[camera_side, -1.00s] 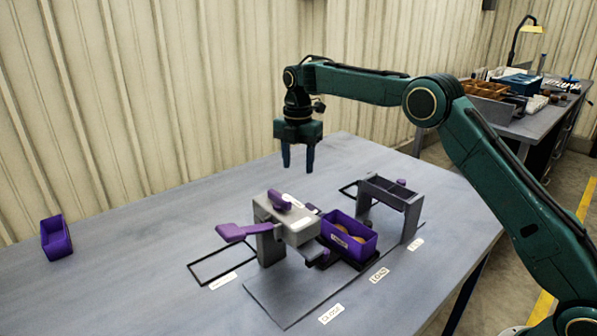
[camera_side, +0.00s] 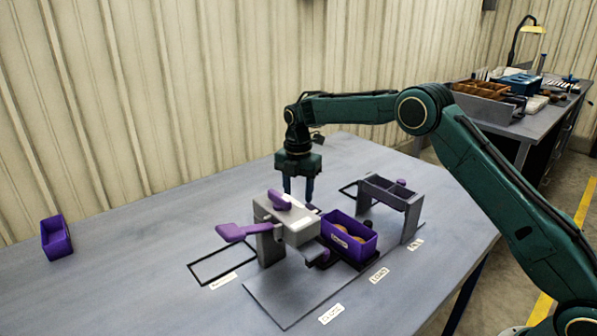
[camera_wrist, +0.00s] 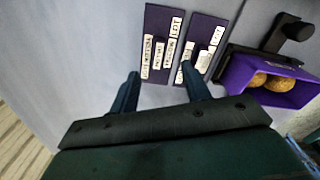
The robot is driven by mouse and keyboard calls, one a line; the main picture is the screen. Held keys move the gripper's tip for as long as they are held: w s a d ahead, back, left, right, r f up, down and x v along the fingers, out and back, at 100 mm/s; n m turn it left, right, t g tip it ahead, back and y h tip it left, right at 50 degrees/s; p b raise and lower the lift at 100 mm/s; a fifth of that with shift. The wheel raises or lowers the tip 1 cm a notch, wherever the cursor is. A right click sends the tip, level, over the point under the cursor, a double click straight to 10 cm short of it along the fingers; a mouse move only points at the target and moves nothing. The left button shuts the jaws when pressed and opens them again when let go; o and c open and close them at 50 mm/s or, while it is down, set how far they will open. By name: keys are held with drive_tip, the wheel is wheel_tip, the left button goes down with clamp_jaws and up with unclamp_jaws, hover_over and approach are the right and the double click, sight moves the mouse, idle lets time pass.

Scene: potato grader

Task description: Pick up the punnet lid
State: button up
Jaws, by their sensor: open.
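In the wrist view two flat purple pieces with white labels lie side by side on the table, a left one (camera_wrist: 153,22) and a right one (camera_wrist: 198,27). They look like punnet lids, but I cannot read the labels fully. My gripper (camera_wrist: 160,82) is open and empty, its fingertips just short of the two pieces in that view, with the left piece nearest between them. In the side view my gripper (camera_side: 297,198) points down behind the grey press station, above the table. The pieces are mostly hidden there behind the station.
A purple punnet (camera_side: 352,241) with potatoes sits beside the grey station (camera_side: 286,222) with its purple lever (camera_side: 237,232). A grey gate-like frame (camera_side: 390,193) stands to the right. An empty-looking purple punnet (camera_side: 56,240) stands far left.

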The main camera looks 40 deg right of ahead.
drive_tip(key=shift+w+d+f, duration=0.1)
drive_tip(key=shift+w+f, duration=0.05)
drive_tip(key=shift+f, duration=2.45)
clamp_jaws()
